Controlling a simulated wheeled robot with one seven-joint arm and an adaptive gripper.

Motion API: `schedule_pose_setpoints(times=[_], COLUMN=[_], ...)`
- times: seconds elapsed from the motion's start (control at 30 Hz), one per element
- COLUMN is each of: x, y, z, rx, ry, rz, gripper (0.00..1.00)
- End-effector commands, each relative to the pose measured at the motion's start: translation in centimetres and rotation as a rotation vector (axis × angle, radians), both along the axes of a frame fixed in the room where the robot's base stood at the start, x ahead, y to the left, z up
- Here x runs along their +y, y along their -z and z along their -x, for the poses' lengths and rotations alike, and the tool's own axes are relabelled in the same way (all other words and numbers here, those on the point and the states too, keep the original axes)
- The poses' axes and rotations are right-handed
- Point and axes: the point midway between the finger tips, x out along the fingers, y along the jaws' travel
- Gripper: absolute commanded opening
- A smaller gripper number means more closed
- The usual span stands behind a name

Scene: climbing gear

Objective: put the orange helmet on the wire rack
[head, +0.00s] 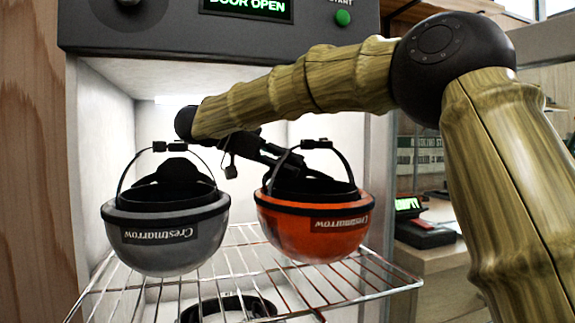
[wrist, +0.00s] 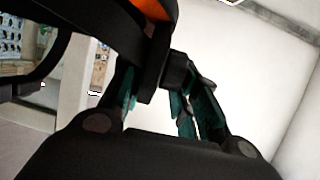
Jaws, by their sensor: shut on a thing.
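The orange helmet (head: 310,235) is upside down in the right half of the open cabinet, its strap arching above it. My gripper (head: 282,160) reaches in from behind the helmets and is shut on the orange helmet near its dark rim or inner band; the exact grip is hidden. In the wrist view my gripper (wrist: 160,88) has black parts of the helmet between its teal-padded fingers, with a bit of orange shell (wrist: 152,8) at the top. The wire rack (head: 350,283) is below the helmet. I cannot tell whether the helmet touches it.
A grey helmet (head: 170,243), also upside down, is close on the left with a narrow gap. A dark round item (head: 232,305) shows below the rack's wires. The white cabinet walls (head: 107,130) and the control panel (head: 170,25) bound the space. The rack's right front is bare.

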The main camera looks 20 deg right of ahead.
Motion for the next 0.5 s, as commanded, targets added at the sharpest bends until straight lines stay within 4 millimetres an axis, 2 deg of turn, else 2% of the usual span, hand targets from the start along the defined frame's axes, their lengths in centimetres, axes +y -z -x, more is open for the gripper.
schedule_pose_setpoints(times=[0.1, 0.13, 0.2, 0.23, 0.5], x=[-0.02, -0.01, 0.0, 0.0, 0.0], y=[0.21, 0.25, 0.25, 0.25, 0.25], z=[-0.01, -0.01, -0.02, -0.01, -0.01], rx=[0.001, 0.0, 0.0, 0.0, 0.0], ry=[0.0, 0.0, 0.0, 0.0, 0.0], rz=[0.0, 0.0, 0.0, 0.0, 0.0], gripper=[0.0, 0.36, 0.49, 0.52, 0.52])
